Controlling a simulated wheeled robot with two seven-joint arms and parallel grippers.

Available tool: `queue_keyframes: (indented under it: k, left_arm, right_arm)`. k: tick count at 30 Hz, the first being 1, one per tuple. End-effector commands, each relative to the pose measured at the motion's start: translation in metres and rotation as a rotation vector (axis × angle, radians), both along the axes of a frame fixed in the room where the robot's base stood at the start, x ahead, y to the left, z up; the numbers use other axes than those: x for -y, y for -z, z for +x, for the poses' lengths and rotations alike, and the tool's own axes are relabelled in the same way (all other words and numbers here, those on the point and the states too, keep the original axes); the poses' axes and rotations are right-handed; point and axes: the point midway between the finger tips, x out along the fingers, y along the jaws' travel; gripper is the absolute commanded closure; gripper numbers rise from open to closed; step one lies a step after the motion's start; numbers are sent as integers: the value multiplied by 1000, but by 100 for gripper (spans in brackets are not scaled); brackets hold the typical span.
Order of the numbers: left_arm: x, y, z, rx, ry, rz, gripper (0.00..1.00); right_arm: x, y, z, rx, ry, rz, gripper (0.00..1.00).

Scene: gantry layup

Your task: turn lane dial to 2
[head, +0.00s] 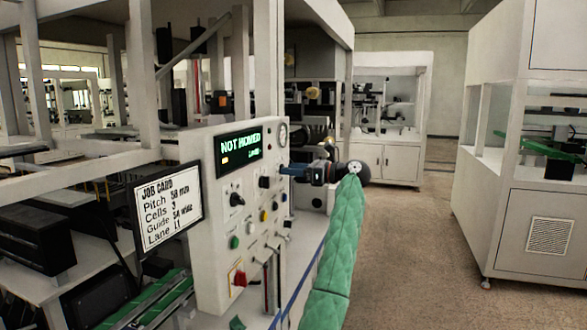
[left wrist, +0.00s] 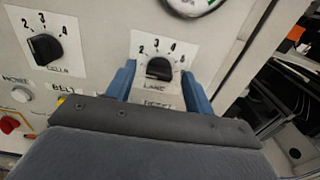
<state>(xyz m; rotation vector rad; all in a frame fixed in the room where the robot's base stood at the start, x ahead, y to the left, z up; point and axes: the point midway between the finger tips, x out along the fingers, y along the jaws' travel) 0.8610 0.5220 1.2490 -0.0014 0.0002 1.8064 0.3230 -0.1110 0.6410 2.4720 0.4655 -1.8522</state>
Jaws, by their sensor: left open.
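The lane dial (left wrist: 158,68) is a black knob on a white plate with numbers around its top, 2 at the left. Its pointer direction is hard to tell. In the head view the lane dial (head: 264,182) sits on the white control panel (head: 209,265). My left gripper (head: 281,171) is at the panel, close to the dial. In the left wrist view the open blue fingers (left wrist: 158,88) stand on either side of the knob, with gaps visible. My right gripper is not in view.
A cells dial (left wrist: 45,48) lies left of the lane dial. A round gauge (head: 283,135) is above. The display (head: 239,146) reads NOT HOMED. Several buttons and a red switch (head: 239,278) are lower. A job card (head: 168,208) hangs left. Open floor (head: 415,250) lies right.

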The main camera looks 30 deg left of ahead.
Motion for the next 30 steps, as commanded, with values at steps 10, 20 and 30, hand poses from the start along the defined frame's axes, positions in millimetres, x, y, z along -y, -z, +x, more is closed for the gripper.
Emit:
queue_keyframes:
  k: [10, 20, 30]
  left_arm:
    - [-1, 0, 0, -1, 0, 1, 61]
    - [-1, 1, 0, -7, 0, -2, 92]
    - [-1, 2, 1, -143, 2, -35, 92]
  right_arm:
    - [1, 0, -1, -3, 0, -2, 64]
    - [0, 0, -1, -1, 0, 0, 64]
    - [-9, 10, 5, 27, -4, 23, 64]
